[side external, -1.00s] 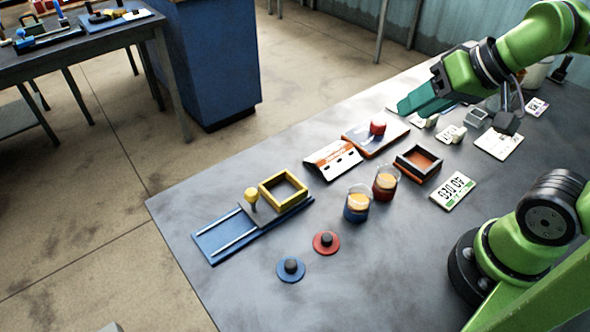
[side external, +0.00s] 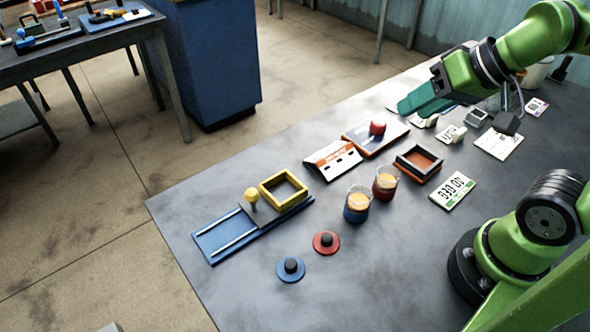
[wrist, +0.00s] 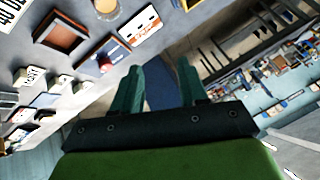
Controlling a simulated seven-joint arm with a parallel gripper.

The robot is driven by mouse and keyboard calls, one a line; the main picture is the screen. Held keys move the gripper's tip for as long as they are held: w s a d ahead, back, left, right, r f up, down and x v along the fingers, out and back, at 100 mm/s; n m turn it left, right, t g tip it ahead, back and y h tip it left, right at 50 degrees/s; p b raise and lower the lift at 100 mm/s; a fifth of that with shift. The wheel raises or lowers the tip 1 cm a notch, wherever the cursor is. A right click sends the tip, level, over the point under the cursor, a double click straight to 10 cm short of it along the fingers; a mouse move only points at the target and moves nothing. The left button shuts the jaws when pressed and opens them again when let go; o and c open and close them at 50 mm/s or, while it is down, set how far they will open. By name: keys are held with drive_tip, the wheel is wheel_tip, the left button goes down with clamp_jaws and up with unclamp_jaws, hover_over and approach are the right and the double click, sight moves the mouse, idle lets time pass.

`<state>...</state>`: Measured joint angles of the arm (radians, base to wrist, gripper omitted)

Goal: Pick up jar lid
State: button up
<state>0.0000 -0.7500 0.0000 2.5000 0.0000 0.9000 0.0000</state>
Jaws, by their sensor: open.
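Two jar lids lie flat on the grey table, apart from each other: a blue lid (side external: 291,269) with a dark knob and a red lid (side external: 326,243) with a dark knob. Two glass jars with orange contents stand behind them, one with a blue lower part (side external: 356,206) and one with a red lower part (side external: 385,185). My gripper (side external: 405,108) is above the far part of the table, well away from both lids. In the wrist view its two teal fingers (wrist: 158,88) are apart with nothing between them. The lids do not show in the wrist view.
A blue slide fixture with a yellow square frame (side external: 283,188) stands left of the jars. A dark square tray (side external: 418,162), a white-and-orange sign (side external: 333,158) and a board with a red cylinder (side external: 377,128) stand farther back. The table's front is clear around the lids.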

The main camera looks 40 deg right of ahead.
drive_tip(key=shift+o, duration=1.1)
drive_tip(key=m+g+h, duration=0.2)
drive_tip(key=m+g, duration=0.3)
drive_tip(key=g, duration=0.2)
hover_over(291, 263)
wheel_tip(291, 263, down, 7)
wheel_tip(291, 263, down, 11)
drive_tip(key=shift+s+r, duration=0.1)
drive_tip(key=shift+r, duration=0.05)
drive_tip(key=shift+f, duration=2.95)
